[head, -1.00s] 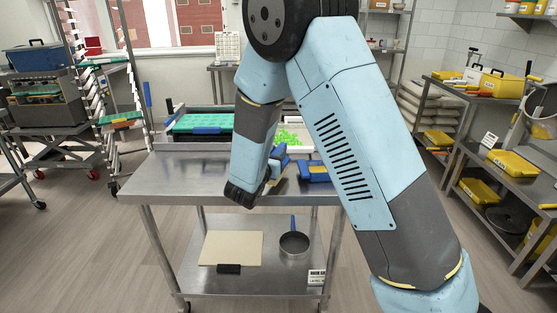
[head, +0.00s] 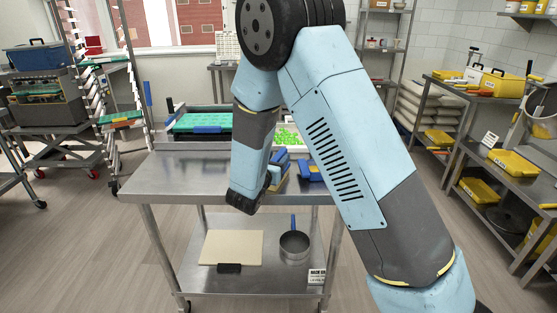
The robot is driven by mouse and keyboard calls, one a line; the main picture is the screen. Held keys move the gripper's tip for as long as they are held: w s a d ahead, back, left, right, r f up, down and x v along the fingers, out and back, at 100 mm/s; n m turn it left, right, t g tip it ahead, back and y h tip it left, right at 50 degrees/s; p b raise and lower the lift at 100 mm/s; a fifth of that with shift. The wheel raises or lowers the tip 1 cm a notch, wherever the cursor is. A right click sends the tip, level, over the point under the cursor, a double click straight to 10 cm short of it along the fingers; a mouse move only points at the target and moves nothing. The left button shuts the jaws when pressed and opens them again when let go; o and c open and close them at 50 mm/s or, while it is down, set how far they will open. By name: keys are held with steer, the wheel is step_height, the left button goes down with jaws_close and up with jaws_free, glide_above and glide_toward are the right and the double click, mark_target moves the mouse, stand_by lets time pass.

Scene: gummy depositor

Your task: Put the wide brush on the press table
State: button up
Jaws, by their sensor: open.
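My gripper (head: 252,196) hangs over the front part of a steel table (head: 180,178), pointing down, its jaws open. A blue and tan tool (head: 280,166), which looks like the wide brush, is just right of my gripper on the table, partly hidden by my gripper and arm. Whether the gripper touches it cannot be told. Another blue object (head: 311,171) lies right of it, partly behind my arm. No label shows which table is the press table.
A green tray (head: 200,122) and a white tray with bright green pieces (head: 290,137) stand at the table's back. The table's left front is clear. The lower shelf holds a beige board (head: 232,246) and a pan (head: 294,246). Shelves with yellow boxes (head: 513,162) stand right.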

steer(key=shift+r, duration=0.1)
steer(key=v, duration=1.2)
steer(key=s+d+r+m+g+h, duration=0.1)
steer(key=s+d+r+m+g, duration=0.3)
steer(key=d, duration=0.4)
steer(key=s+d+r+m+g+h, duration=0.1)
steer(key=d+r+m+g+h, duration=0.2)
steer(key=d+m, duration=0.4)
steer(key=s+d+r+m+g, duration=0.3)
steer(key=d+r+m+g, duration=0.15)
steer(key=d, duration=0.35)
steer(key=s+d+r+m+y, duration=0.1)
steer(key=s+r+m+y, duration=0.3)
steer(key=s+m, duration=0.4)
steer(key=s+d+r+m+y, duration=0.2)
steer(key=s+r+m+y, duration=0.2)
steer(key=s+m+y, duration=0.3)
steer(key=shift+s+d+r+m+t, duration=0.25)
steer(key=shift+s+m+t, duration=0.1)
steer(key=shift+s, duration=0.1)
